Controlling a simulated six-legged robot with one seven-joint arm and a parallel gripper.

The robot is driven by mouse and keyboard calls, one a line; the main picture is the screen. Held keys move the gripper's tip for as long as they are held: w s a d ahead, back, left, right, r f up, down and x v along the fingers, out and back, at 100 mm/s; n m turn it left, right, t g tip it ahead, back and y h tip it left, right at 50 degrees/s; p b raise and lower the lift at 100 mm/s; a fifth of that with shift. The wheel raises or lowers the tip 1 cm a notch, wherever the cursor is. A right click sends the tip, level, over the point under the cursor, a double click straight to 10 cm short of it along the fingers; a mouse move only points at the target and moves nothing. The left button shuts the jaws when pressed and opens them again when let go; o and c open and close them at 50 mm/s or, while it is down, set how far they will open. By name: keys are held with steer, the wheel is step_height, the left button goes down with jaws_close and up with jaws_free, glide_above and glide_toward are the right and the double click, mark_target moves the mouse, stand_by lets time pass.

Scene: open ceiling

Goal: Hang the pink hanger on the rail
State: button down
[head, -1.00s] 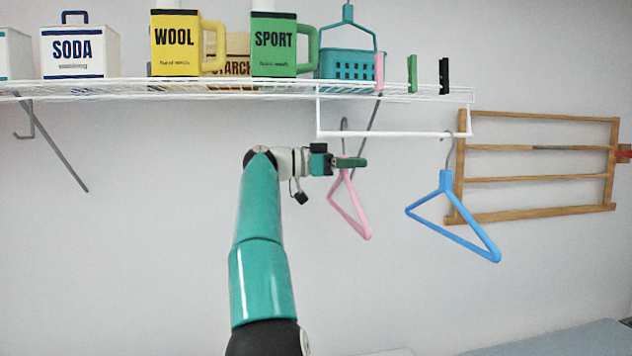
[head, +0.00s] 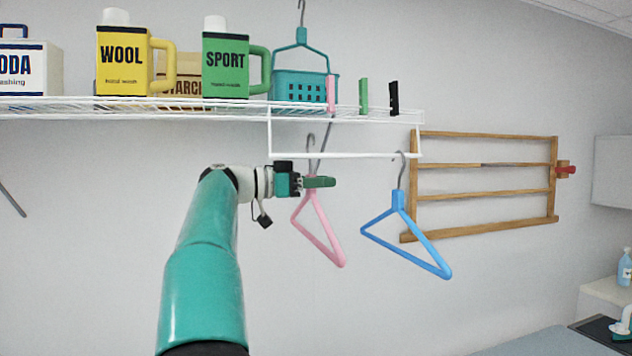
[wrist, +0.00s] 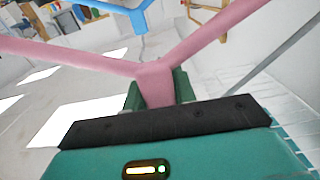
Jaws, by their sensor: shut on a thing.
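The pink hanger (head: 318,228) is held upright by its neck in my gripper (head: 325,182), which is shut on it. Its metal hook (head: 310,150) points up, near the white rail (head: 345,156) under the wire shelf. In the head view the hook's top stands a little above the rail's height; I cannot tell whether it touches the rail. In the wrist view the pink hanger (wrist: 155,75) spreads its two arms from the jaws, and its neck sits between the fingers.
A blue hanger (head: 398,200) hangs at the rail's right end. A wooden rack (head: 485,195) is on the wall behind it. The wire shelf (head: 200,110) above holds bottles, a teal basket (head: 305,88) and several clothespins. A grey bracket (head: 325,140) slants behind the pink hook.

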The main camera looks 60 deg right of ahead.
steer(key=s+a+f, duration=0.2)
steer(key=shift+s+a+f, duration=0.25)
steer(key=shift+s+f, duration=0.05)
steer(key=shift+f, duration=0.1)
stand_by(0.6)
steer(key=c, duration=1.1)
jaws_free()
steer(key=shift+o, duration=0.2)
steer(key=shift+w+a, duration=0.1)
steer(key=shift+w, duration=0.05)
steer(key=v, duration=1.3)
steer(key=shift+w+a, duration=0.2)
